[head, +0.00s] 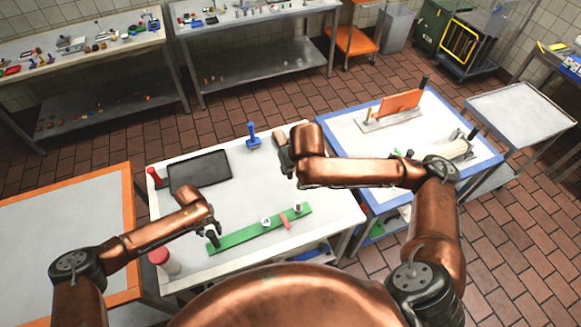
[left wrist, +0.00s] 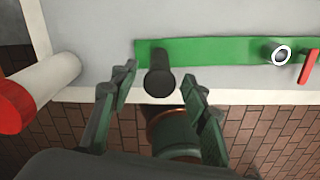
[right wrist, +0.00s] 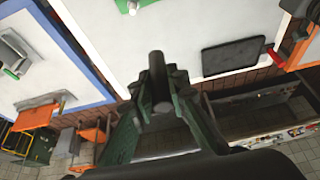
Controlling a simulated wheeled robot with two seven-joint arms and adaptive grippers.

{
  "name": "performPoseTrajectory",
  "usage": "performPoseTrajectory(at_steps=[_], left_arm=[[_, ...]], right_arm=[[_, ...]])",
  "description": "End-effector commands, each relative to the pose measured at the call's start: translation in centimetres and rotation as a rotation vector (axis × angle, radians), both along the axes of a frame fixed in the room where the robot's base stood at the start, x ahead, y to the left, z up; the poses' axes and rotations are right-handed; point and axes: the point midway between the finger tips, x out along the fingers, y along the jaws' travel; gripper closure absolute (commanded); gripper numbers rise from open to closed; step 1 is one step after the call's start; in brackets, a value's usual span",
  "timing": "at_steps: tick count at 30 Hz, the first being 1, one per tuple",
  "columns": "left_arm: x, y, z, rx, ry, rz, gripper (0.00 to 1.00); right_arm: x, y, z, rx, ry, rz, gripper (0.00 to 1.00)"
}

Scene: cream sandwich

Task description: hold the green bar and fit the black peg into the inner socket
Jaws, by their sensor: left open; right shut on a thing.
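The long green bar (head: 240,235) lies on the white table. A dark upright post (left wrist: 159,72) stands at its left end. Two pale round sockets sit along the bar, one nearer the middle (head: 265,222) and one near the right end (head: 298,208). My right gripper (right wrist: 157,98) is shut on the black peg (right wrist: 158,70), above the table's back edge. In the head view the peg is mostly hidden.
A black tray (head: 200,171), a blue stand (head: 253,136) and a red piece (head: 154,176) are at the back. A blue-edged table (head: 345,150) adjoins on the right. The table between tray and bar is clear.

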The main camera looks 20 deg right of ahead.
Motion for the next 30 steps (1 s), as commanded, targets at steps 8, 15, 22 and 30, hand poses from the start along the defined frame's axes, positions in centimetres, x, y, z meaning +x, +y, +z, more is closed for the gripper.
performPoseTrajectory(at_steps=[8,15,22,30], left_arm=[[0.0,0.0,-4.6,0.000,0.000,0.000,0.58],[0.0,0.0,-7.7,0.000,0.000,-0.001,0.58],[0.0,-0.1,-8.6,-0.001,-0.001,0.000,0.58],[0.0,-0.1,-8.5,0.000,-0.001,0.000,0.62]], right_arm=[[0.0,-0.1,-3.9,0.001,0.001,-0.002,1.00],[0.0,-0.1,-6.4,0.001,0.003,-0.002,1.00],[0.0,-0.1,-7.1,0.001,0.003,-0.002,1.00],[0.0,-0.1,-7.0,0.001,0.003,-0.002,1.00]])
